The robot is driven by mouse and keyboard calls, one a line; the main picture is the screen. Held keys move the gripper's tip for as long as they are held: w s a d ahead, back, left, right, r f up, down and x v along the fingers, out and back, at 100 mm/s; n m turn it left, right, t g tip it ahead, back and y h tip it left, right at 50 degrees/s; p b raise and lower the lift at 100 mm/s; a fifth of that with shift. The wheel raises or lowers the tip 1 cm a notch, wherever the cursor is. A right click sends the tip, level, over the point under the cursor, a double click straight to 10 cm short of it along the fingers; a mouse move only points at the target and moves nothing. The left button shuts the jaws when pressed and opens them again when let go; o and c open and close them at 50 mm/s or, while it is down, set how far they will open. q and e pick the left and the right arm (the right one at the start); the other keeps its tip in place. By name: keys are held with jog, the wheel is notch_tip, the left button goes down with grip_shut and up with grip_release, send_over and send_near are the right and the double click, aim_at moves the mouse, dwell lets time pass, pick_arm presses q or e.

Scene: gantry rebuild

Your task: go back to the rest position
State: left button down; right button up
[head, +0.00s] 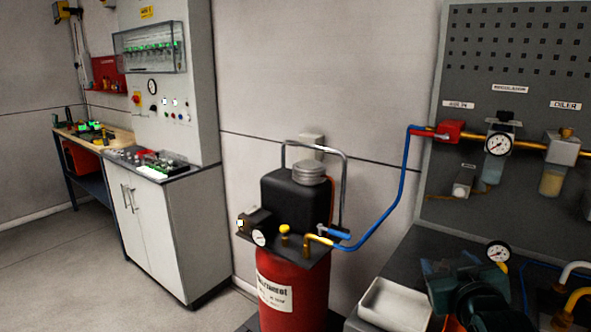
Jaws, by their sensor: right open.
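My right gripper (462,284) shows as a dark shape low at the right, over the dark bench (424,252). It is open, and I see nothing held in it. Its fingertips are hard to make out against the dark parts around it. A white tray (396,304) lies just left of it, and a small pressure gauge (498,251) shows just above it. My left gripper is not in view.
A red tank unit (292,290) stands left of the bench, its blue hose (398,185) running up to the red valve (450,131) on the grey pegboard (480,60). A white cabinet (150,225) stands further left. The floor (70,275) at the left is clear.

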jog(key=s+a+f+n+g+y, duration=0.1)
jog(key=s+a+f, duration=0.15)
jog(key=f, duration=0.45)
jog(key=s+a+f+n+g+y, duration=0.1)
jog(key=a+f+y, duration=0.15)
jog(key=f, duration=0.35)
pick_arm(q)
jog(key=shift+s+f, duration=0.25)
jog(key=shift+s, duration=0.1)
pick_arm(e)
jog(key=s+a+f+g+y, duration=0.1)
jog(key=s+a+f, duration=0.4)
jog(key=s+f, duration=0.3)
jog(key=s+a+f+g+y, duration=0.2)
jog(key=s+a+f, duration=0.3)
jog(key=s+f, duration=0.4)
notch_tip(320, 180, down, 2)
jog(key=shift+s+f, duration=0.15)
jog(key=shift+s, duration=0.05)
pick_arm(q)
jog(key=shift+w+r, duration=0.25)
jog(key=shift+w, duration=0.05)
